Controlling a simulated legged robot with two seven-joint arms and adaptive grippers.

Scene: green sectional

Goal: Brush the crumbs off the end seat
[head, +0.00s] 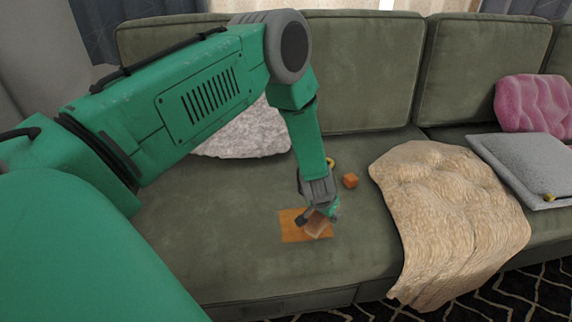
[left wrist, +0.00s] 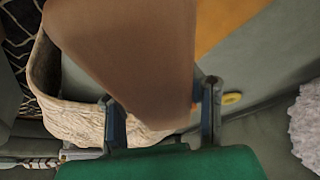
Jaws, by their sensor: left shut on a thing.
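The end seat (head: 230,260) is the green cushion at the near left of the sofa. My left gripper (head: 322,208) is low over this seat and shut on a brown block (head: 317,226). The block looks tilted and overlaps a flat orange square (head: 291,228) on the seat; I cannot tell if they touch. In the left wrist view the brown block (left wrist: 135,50) fills much of the picture between the fingers, with part of the orange square (left wrist: 222,18) behind it. I cannot make out separate crumbs. My right gripper is not in view.
A beige blanket (head: 450,205) drapes over the seat's right side and front edge. A small yellow ring (head: 331,162) lies behind my wrist. A fluffy pale pillow (head: 250,132) leans at the back. A grey cushion (head: 530,165) and pink pillow (head: 535,103) are further right.

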